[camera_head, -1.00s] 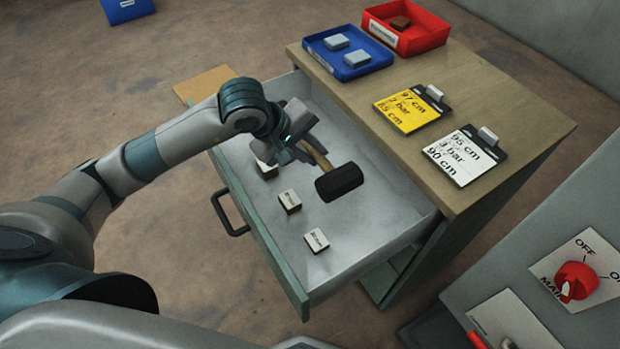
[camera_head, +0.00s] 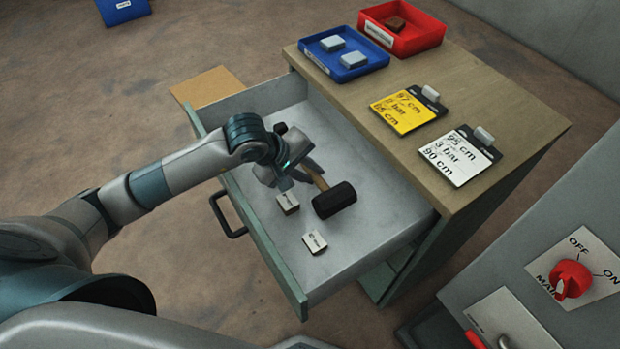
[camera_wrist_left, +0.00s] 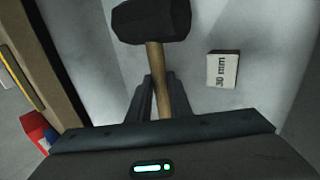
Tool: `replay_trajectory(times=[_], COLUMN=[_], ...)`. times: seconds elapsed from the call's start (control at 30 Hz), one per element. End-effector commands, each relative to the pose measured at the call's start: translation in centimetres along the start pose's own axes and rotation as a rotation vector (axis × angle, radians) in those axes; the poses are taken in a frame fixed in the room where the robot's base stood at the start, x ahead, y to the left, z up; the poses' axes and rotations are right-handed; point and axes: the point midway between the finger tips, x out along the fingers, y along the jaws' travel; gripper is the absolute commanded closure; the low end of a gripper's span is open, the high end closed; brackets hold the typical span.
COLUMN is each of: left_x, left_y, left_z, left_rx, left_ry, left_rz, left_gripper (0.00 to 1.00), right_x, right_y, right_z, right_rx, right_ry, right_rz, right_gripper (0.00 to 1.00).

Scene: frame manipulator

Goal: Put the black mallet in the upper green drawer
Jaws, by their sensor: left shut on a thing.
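The black mallet (camera_head: 334,200) has a black head and a wooden handle. My left gripper (camera_head: 300,172) is shut on the handle, inside the outline of the open upper green drawer (camera_head: 375,225). The mallet's head points toward the front right of the drawer; I cannot tell whether it touches the drawer floor. In the left wrist view the mallet (camera_wrist_left: 152,20) extends away from the gripper (camera_wrist_left: 160,100), with the handle between the fingers. My right gripper is not in view.
Small labelled blocks lie in the drawer, one beside the mallet (camera_head: 288,203) and one nearer the front (camera_head: 314,242). On the cabinet top (camera_head: 500,100) are a blue bin (camera_head: 345,72), a red bin (camera_head: 415,45) and two clipboards. A grey panel with a red switch (camera_head: 571,278) stands at the right.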

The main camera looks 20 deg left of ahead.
Motion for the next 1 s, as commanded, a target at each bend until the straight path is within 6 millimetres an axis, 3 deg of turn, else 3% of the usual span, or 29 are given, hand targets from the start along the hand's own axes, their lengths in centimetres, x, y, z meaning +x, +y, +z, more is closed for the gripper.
replay_trajectory(times=[0.27,0.8,0.83,1.0], left_x=[2.3,2.6,2.6,2.6], left_y=[-1.6,-1.8,-1.8,-1.8], left_z=[0.0,0.0,0.0,0.0], left_rx=[-0.002,0.000,0.000,0.000], left_ry=[0.000,0.001,0.000,0.000], left_rz=[0.000,0.001,-0.001,-0.001], left_gripper=[1.00,1.00,0.77,0.74], right_x=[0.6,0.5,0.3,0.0], right_y=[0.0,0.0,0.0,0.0], right_z=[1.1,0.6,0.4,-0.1], right_rx=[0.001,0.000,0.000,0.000], right_ry=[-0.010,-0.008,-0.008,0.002], right_rz=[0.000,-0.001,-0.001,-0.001], right_gripper=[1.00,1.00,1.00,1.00])
